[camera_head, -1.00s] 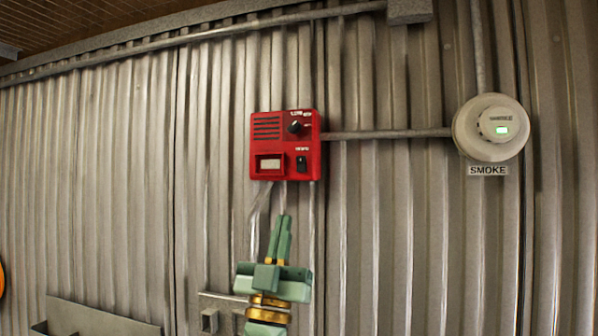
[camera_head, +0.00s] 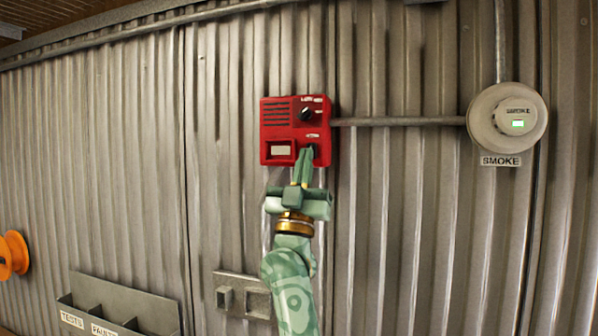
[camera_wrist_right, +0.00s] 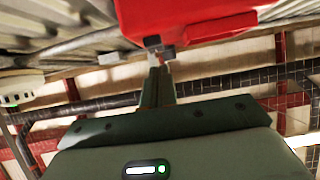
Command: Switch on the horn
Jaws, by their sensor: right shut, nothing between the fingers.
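A red box (camera_head: 270,150) is fixed to the corrugated wall. It has a slotted grille at upper left, a black round knob (camera_head: 306,114) at upper right and a pale rectangular window (camera_head: 281,151) at lower left. The black switch at its lower right is mostly hidden behind my fingertips. My right gripper (camera_head: 305,154) is shut and empty, its fingers pointing up at that lower right corner. The right wrist view shows the closed fingers (camera_wrist_right: 158,72) close below the red box (camera_wrist_right: 190,15); I cannot tell whether they touch. My left gripper is not in view.
A round smoke detector (camera_head: 508,118) with a green light is on the wall at right, above a SMOKE label (camera_head: 500,161). A conduit (camera_head: 400,122) joins it to the red box. A grey labelled bin (camera_head: 125,307) and an orange reel (camera_head: 13,254) are at lower left.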

